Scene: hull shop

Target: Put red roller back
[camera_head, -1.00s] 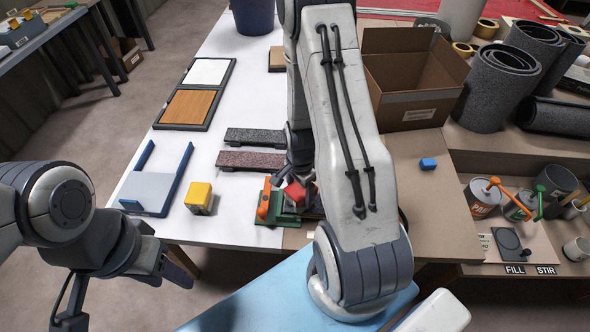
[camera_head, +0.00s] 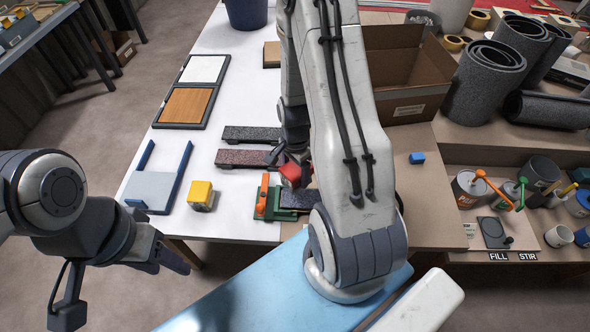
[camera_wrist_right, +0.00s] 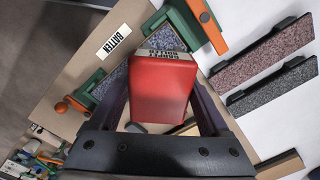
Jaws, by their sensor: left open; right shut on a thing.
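The red roller (camera_head: 291,175) shows as a red block with a pale labelled end. My right gripper (camera_head: 284,161) is shut on it and holds it just above the green fixture (camera_head: 264,205). In the right wrist view the red roller (camera_wrist_right: 162,88) sits between the two fingers, its labelled end over a speckled strip. The fixture has an orange lever (camera_head: 264,194) and a dark speckled strip (camera_head: 298,199) lies in it. My right arm hides part of this area. My left gripper (camera_head: 172,262) is open and empty, off the table's left front edge.
Two speckled strips (camera_head: 250,158) lie behind the fixture. A yellow block (camera_head: 201,195) and a grey-blue tray (camera_head: 152,188) stand to the left. White table surface is free around the yellow block.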

